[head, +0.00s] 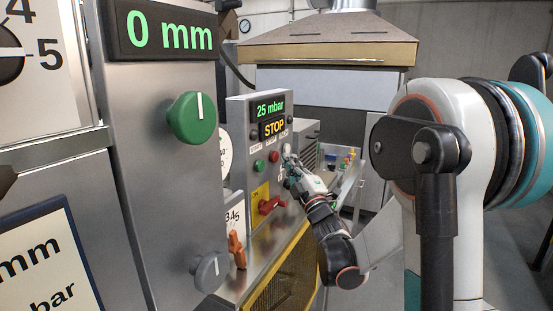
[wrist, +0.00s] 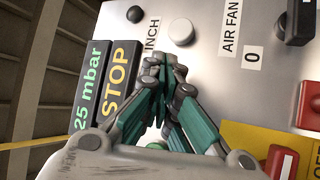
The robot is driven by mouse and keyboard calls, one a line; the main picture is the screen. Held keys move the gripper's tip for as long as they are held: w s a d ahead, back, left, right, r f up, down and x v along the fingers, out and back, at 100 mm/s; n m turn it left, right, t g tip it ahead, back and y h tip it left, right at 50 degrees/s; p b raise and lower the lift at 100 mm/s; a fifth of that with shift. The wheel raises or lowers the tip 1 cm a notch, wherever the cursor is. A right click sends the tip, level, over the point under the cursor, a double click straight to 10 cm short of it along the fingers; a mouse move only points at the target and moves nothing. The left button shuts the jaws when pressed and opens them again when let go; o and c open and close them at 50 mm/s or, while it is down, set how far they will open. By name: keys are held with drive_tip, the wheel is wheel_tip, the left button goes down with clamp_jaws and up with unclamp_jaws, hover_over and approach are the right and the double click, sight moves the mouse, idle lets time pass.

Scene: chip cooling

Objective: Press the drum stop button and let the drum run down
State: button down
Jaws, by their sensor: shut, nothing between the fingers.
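The grey control panel (head: 246,140) carries a display reading 25 mbar (head: 270,109) and one below it reading STOP (head: 274,129). A red button (head: 273,156) sits beside a green button (head: 258,165) under the displays. My gripper (head: 288,154) is shut and empty at the panel's right side, right of the red button. In the wrist view my gripper (wrist: 164,62) points at the panel near a pale round button (wrist: 181,32) and the INCH label (wrist: 153,32). I cannot tell whether the fingertips touch anything.
A yellow mesh guard (head: 285,275) is below. A cabinet with a green knob (head: 191,118) and 0 mm display (head: 168,32) stands left.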

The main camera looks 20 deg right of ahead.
drive_tip(key=s+d, duration=0.1)
drive_tip(key=s, duration=0.1)
drive_tip(key=s+d, duration=0.2)
idle(0.7)
idle(0.6)
